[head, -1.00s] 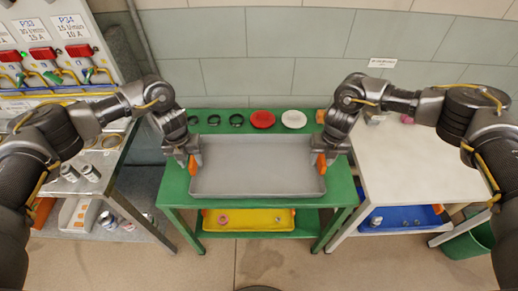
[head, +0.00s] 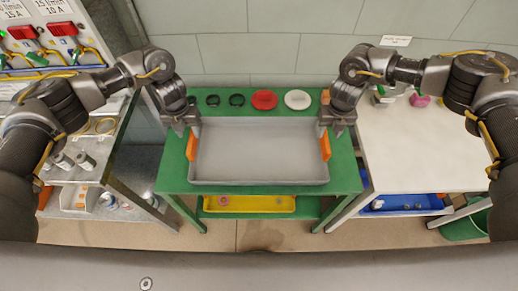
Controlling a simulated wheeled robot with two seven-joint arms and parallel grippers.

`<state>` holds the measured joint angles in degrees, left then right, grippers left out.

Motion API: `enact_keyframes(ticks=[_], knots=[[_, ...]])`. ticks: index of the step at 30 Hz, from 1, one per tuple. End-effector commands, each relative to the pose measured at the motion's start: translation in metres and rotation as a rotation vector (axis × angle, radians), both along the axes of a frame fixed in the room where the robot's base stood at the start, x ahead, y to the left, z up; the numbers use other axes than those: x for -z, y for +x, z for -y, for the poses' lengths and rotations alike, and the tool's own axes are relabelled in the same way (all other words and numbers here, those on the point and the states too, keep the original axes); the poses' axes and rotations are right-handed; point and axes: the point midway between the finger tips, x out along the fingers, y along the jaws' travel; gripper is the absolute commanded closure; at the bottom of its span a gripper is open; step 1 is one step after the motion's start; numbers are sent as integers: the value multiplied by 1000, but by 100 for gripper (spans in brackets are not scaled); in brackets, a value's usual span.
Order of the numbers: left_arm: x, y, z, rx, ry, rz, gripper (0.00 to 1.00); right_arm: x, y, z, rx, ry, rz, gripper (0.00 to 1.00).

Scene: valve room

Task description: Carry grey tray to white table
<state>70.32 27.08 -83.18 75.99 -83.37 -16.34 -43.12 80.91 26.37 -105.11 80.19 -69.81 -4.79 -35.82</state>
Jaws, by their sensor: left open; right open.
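The empty grey tray (head: 259,152) lies on the green table (head: 174,172), with orange handles at its left (head: 192,146) and right (head: 325,146) ends. My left gripper (head: 184,132) is open at the tray's far left corner, just above and behind the left handle. My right gripper (head: 336,132) is open at the far right corner, by the right handle. Neither holds the tray, though I cannot tell whether the fingers touch it. The white table (head: 418,150) stands to the right of the green table, its front top clear.
Black rings, a red disc (head: 264,100) and a white disc (head: 298,100) lie behind the tray. A yellow tray (head: 249,204) and a blue tray (head: 405,204) sit on lower shelves. A metal cart (head: 100,165) stands at left. A pink item (head: 420,100) is at the white table's back.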

Motion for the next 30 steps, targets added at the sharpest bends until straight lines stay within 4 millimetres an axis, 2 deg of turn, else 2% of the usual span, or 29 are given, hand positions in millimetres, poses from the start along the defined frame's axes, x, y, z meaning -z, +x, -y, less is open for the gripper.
enact_keyframes(ticks=[1,6,13,18,27,30], knots=[[11,-1,1,-2,-3,-5,58,11,-1,0,0,-1,-3,58],[39,-1,0,-2,0,-3,58,40,-1,-1,-1,-1,-2,58],[68,-1,0,-1,-1,-2,58,68,0,-1,-2,0,-1,58],[76,-1,-1,-1,0,-1,58,77,0,-1,-2,0,0,58],[77,-1,0,0,-1,0,58,78,0,-1,-2,0,0,58],[77,-1,0,0,-1,0,70,78,0,-1,-2,0,0,70]])
